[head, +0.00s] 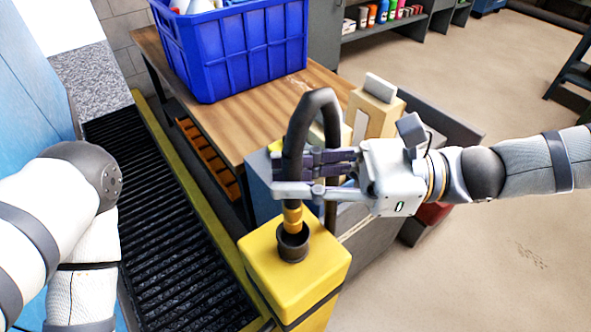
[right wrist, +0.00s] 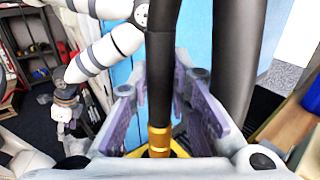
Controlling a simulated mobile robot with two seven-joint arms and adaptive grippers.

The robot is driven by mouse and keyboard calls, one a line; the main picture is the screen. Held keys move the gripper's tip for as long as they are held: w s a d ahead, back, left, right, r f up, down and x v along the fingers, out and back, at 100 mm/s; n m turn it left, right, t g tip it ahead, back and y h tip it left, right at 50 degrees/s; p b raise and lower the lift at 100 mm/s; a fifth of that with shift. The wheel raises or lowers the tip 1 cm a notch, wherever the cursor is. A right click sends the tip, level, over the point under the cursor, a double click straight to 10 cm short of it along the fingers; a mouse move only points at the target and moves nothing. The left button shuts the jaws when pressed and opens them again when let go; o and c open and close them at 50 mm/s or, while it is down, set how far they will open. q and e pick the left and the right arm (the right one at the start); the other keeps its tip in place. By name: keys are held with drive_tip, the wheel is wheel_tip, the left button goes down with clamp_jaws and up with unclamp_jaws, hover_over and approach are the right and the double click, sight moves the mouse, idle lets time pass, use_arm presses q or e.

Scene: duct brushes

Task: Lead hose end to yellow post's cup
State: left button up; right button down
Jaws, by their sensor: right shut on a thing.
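The black hose (head: 313,101) arches up in a loop above the yellow post (head: 270,262). My right gripper (head: 290,175) is shut on the hose, just above its end. The hose end (head: 292,214) has a brass-coloured band and points down at the dark cup (head: 293,252) on top of the post. The end overlaps the cup's mouth; I cannot tell how far inside it is. The right wrist view shows the hose (right wrist: 163,80) between the purple finger pads, with the brass band below. My left gripper (right wrist: 68,105) is small in that view; its jaws are unclear.
A blue crate (head: 240,55) stands on the wooden workbench (head: 180,70) behind the post. A cream-coloured block (head: 375,112) stands behind my right gripper. A black grating (head: 150,220) runs along the left. Open floor (head: 500,255) lies to the right.

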sight(296, 206)
drive_tip(key=shift+f+b, duration=1.25)
drive_tip(key=shift+f, duration=1.6)
use_arm(q)
drive_tip(key=shift+s+f+g, duration=0.3)
drive_tip(key=shift+s+f, duration=0.7)
drive_tip(key=shift+f, duration=0.25)
use_arm(e)
drive_tip(key=shift+r, duration=0.1)
drive_tip(key=c, duration=1.4)
unclamp_jaws()
drive_tip(key=d, duration=1.2)
drive_tip(key=shift+d, duration=0.1)
